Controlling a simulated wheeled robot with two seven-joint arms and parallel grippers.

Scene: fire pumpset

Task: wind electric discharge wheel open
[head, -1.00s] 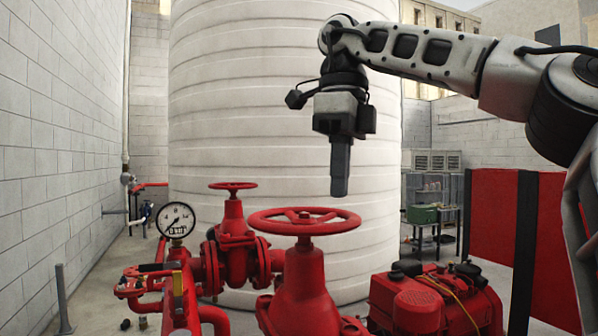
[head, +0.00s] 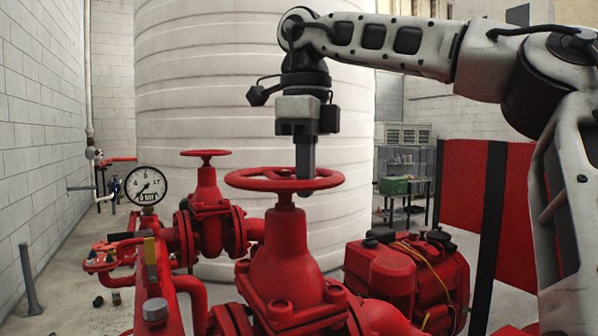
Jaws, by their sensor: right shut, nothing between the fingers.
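A large red handwheel (head: 262,187) tops the red valve (head: 284,252) in the near middle of the head view. My right gripper (head: 305,168) points straight down at this wheel, right of its hub. Its fingers are shut together with nothing between them. A smaller red handwheel (head: 205,153) stands on another valve farther back to the left. My left gripper is not in view.
A pressure gauge (head: 146,186) and red pipework stand left of the valves. A red engine (head: 402,275) is at the right, with a red panel (head: 470,190) behind it. A large white tank (head: 240,80) fills the background. A grey post (head: 28,280) stands at the left.

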